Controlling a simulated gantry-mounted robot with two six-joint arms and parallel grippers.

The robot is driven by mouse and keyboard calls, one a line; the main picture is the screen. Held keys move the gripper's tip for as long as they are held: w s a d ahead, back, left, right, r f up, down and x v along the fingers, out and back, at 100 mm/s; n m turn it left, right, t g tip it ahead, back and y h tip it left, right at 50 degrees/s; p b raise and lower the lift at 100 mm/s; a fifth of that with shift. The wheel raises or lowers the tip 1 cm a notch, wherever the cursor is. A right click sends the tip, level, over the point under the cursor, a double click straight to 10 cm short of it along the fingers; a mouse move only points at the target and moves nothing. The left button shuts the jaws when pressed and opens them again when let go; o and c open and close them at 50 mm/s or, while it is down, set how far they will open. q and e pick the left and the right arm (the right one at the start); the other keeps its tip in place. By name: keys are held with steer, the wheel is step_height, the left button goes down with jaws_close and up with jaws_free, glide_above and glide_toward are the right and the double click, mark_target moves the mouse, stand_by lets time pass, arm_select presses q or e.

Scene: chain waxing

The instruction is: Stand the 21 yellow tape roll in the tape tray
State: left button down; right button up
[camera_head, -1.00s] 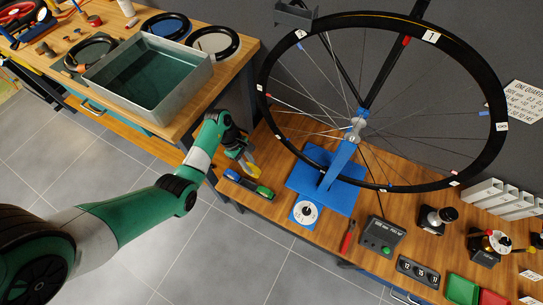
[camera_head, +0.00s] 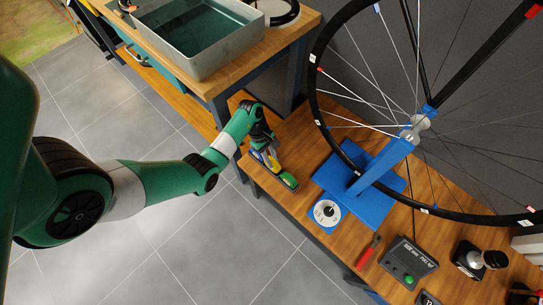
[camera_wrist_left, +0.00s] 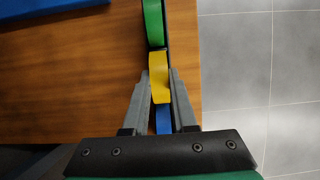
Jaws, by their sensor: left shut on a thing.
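My left gripper (camera_head: 268,151) is at the left end of the wooden bench, over the tape tray. It is shut on the yellow tape roll (camera_head: 273,161). In the left wrist view the yellow roll (camera_wrist_left: 159,72) stands on edge between the fingertips (camera_wrist_left: 158,88). It is in line between the green roll (camera_wrist_left: 153,22) and the blue roll (camera_wrist_left: 164,122). The green roll (camera_head: 288,181) also shows in the head view. The dark tray (camera_wrist_left: 167,38) is mostly hidden by the rolls and gripper, so I cannot tell whether the yellow roll touches its floor.
A blue truing stand (camera_head: 380,170) with a large wheel (camera_head: 322,120) is right of the tray. A white dial (camera_head: 326,213), a red-handled tool (camera_head: 368,251) and a grey box (camera_head: 408,262) lie along the bench. A metal basin (camera_head: 190,62) stands on the other bench. Floor lies past the bench edge.

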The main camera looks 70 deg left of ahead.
arm_select(q)
steer(key=shift+f, duration=0.7)
steer(key=c, duration=0.6)
jaws_free()
steer(key=shift+c, duration=0.2)
steer(key=shift+r, duration=0.15)
steer(key=p+v, duration=0.5)
steer(key=v, duration=0.6)
steer(key=shift+a, duration=0.2)
steer(key=shift+r, duration=0.15)
